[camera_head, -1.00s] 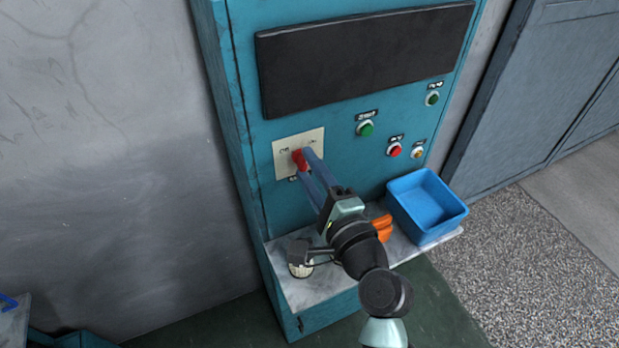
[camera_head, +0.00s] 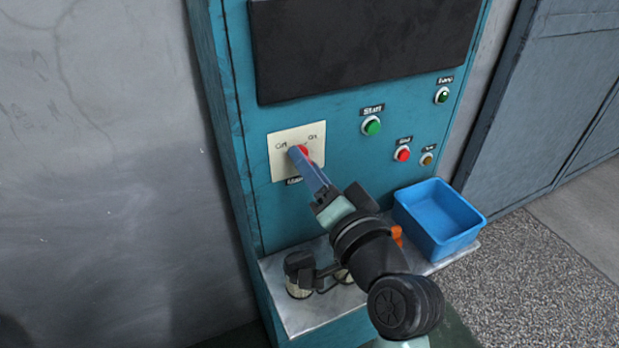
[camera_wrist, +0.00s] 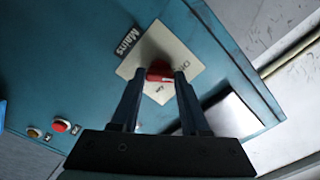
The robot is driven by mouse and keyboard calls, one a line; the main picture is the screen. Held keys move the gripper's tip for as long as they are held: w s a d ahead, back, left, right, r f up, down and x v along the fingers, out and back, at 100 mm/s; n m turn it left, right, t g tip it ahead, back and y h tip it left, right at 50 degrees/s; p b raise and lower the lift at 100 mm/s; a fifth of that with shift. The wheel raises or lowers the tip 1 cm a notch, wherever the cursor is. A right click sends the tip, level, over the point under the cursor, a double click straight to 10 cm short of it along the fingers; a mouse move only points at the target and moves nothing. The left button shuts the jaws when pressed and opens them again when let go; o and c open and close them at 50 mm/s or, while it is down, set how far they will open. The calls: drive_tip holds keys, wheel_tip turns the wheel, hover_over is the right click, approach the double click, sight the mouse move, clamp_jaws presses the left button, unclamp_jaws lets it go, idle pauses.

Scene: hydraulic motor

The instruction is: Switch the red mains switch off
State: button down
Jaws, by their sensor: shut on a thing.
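The red mains switch (camera_head: 304,149) is on a cream plate (camera_head: 283,172) on the teal panel, between two printed position marks. In the head view, my gripper (camera_head: 297,153) covers most of the switch, so I cannot tell which mark it points to. In the wrist view, the red switch (camera_wrist: 159,71) sits between the two blue-grey fingertips of my gripper (camera_wrist: 160,77), under a "Mains" label (camera_wrist: 127,41). The fingers are shut on the switch.
A green start button (camera_head: 372,126), a red button (camera_head: 403,154) and an amber one (camera_head: 427,159) are to the right. A dark screen (camera_head: 365,45) is above. A blue bin (camera_head: 440,220) and an orange thing (camera_head: 397,236) are on the metal shelf (camera_head: 318,310) below.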

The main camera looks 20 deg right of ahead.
drive_tip(key=shift+f+n+b, duration=0.1)
drive_tip(key=shift+n+b, duration=0.4)
drive_tip(key=shift+n, duration=0.3)
drive_tip(key=shift+c, duration=2)
unclamp_jaws()
drive_tip(key=s+b, duration=0.2)
drive_tip(key=s, duration=1.1)
drive_tip(key=shift+d+b, duration=0.2)
drive_tip(key=shift+b, duration=0.2)
